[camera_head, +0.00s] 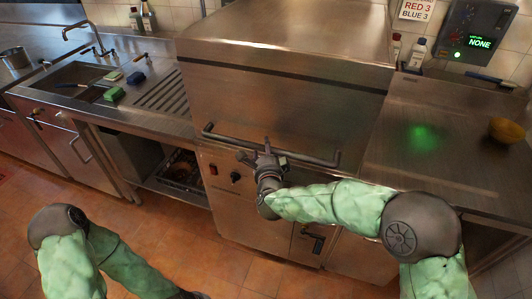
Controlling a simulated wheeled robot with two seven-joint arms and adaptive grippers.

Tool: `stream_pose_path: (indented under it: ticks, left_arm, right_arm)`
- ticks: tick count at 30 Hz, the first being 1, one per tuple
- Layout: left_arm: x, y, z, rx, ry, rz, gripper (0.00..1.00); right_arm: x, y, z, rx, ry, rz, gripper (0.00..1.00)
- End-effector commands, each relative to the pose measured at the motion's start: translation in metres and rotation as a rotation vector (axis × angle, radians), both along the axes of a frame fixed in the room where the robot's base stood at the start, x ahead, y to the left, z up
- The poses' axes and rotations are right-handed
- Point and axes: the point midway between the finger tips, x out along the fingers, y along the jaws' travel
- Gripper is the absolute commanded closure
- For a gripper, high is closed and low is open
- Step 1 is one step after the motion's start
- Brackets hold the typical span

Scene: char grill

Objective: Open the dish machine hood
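The dish machine hood (285,108) is a large stainless steel box in the middle of the head view. It is down, its lower edge meeting the machine body. A long bar handle (315,158) runs across its lower front. My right gripper (256,150) is at the left-middle part of this bar, its dark fingers spread apart and overlapping the bar in the picture. I cannot tell whether they touch it. My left gripper (195,295) is low at the bottom edge, mostly cut off, away from the machine; its fingers are not clear.
To the left is a steel counter with a sink (75,83), sponges (115,94) and a drainboard (163,95). To the right, a steel counter (410,110) holds a yellow bowl (506,130). A wall display (475,38) reads NONE. The tiled floor in front is clear.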

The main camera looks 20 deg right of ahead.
Motion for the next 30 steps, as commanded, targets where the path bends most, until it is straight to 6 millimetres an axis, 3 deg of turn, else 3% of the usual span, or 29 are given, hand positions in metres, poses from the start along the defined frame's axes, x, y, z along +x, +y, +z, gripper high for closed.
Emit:
stream_pose_path:
  ticks: [11,17,18,25,30]
  left_arm:
    - [0.000,0.000,-0.001,0.000,0.000,0.000,1.00]
    - [0.000,0.000,-0.001,0.000,0.000,0.000,1.00]
    - [0.000,0.000,-0.001,0.000,0.000,0.000,1.00]
    - [0.000,0.000,0.002,0.000,0.000,0.000,1.00]
    - [0.000,0.000,0.015,0.000,0.000,0.000,1.00]
  right_arm:
    - [0.005,-0.001,-0.001,0.000,0.000,0.000,0.41]
    - [0.005,-0.001,-0.001,0.000,0.000,0.000,0.98]
    - [0.005,-0.001,-0.001,0.000,0.000,0.000,1.00]
    - [0.005,-0.001,0.004,0.000,-0.001,0.000,1.00]
    - [0.005,-0.001,0.028,0.000,-0.005,-0.002,1.00]
